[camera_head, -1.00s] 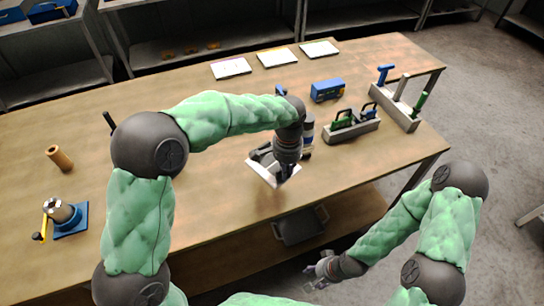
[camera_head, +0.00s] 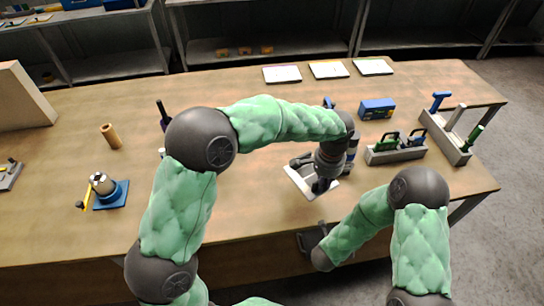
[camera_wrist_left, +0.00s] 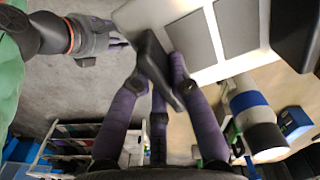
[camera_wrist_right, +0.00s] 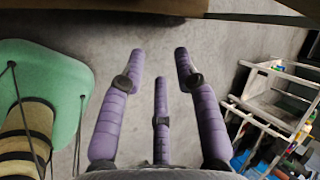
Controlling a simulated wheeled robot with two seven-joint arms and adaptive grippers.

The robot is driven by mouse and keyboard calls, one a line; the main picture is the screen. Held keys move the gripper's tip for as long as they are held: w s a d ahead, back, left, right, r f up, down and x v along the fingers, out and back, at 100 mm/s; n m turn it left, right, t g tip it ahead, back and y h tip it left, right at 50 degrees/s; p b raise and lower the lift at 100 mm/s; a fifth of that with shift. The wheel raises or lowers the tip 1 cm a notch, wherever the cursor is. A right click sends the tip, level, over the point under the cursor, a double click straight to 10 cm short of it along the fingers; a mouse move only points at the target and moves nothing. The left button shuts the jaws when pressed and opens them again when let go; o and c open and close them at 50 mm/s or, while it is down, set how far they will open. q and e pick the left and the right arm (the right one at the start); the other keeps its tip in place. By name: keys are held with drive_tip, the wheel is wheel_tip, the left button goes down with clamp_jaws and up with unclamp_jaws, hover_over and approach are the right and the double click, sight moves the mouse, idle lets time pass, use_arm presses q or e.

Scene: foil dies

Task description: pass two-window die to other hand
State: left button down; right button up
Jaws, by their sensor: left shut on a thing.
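The two-window die shows in the left wrist view as a pale plate (camera_wrist_left: 205,68) with two grey rectangular windows. A dark bar (camera_wrist_left: 153,62) at its near edge is between the purple fingers of my left gripper (camera_wrist_left: 162,74), which is shut on it. In the head view the pale die (camera_head: 312,188) is tilted above the front of the table, partly hidden by my left gripper (camera_head: 322,182). My right gripper (camera_wrist_right: 160,70) is open and empty, below the table edge. It also shows in the left wrist view (camera_wrist_left: 110,40), apart from the die.
A blue box (camera_head: 377,108) is behind. White cards (camera_head: 328,70) lie along the back. A blue-based device (camera_head: 112,195) and brown cylinder (camera_head: 111,136) are at left.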

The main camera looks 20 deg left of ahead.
drive_tip(key=s+a+r+m+t+h, duration=0.2)
drive_tip(key=a+r+m+h, duration=0.4)
drive_tip(key=r+m, duration=0.4)
drive_tip(key=s+a+r+m+t+h, duration=0.2)
drive_tip(key=a+r+m+h, duration=0.3)
drive_tip(key=a+r+m, duration=0.45)
drive_tip(key=m+y, duration=0.3)
drive_tip(key=y, duration=0.2)
approach(306, 153)
drive_tip(key=x, duration=0.9)
drive_tip(key=shift+w+a+f, duration=0.1)
drive_tip(key=shift+a+f, duration=0.1)
